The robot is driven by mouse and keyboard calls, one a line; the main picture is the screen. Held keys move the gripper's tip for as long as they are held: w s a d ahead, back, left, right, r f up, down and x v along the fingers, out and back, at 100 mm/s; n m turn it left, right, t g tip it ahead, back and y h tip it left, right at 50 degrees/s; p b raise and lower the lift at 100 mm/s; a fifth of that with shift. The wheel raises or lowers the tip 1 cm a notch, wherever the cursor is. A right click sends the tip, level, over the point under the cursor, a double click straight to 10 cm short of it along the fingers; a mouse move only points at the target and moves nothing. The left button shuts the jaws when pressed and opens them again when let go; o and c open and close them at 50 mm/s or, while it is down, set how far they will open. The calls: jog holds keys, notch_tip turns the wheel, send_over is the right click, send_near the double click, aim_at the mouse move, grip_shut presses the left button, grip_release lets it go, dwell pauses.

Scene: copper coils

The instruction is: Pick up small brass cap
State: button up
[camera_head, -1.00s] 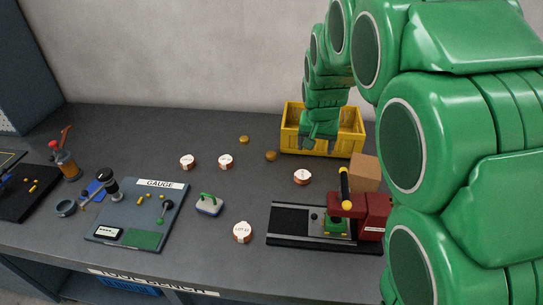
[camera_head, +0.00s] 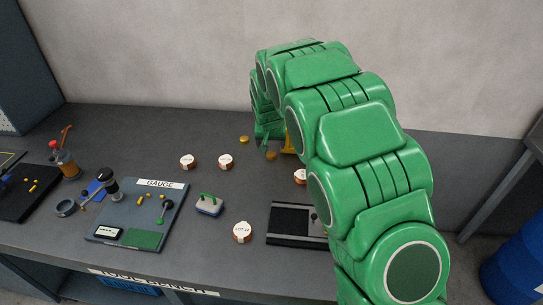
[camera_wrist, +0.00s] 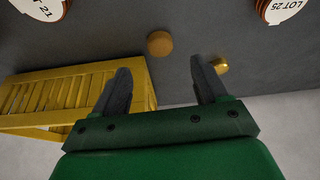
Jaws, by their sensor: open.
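Two small round brass-coloured pieces lie on the dark bench. The smaller, shinier brass cap (camera_wrist: 221,66) shows in the wrist view just outside the right finger's tip; in the head view it is the left piece (camera_head: 244,139). The larger, duller brown-gold disc (camera_wrist: 159,43) lies ahead of the gap between the fingers; in the head view it is the right piece (camera_head: 271,155). My gripper (camera_wrist: 159,68) is open and empty, above the bench. In the head view my gripper (camera_head: 266,138) is close behind the two pieces, partly hidden by my arm.
A yellow crate (camera_wrist: 40,95) stands beside the left finger. White-labelled copper coils (camera_head: 226,161) lie around the bench, two of them at the wrist view's top corners. My arm hides most of the crate and press.

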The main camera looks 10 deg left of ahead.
aim_at(271, 154)
jog(key=shift+x, duration=3.85)
jog(key=c, duration=1.1)
jog(key=shift+c, duration=0.2)
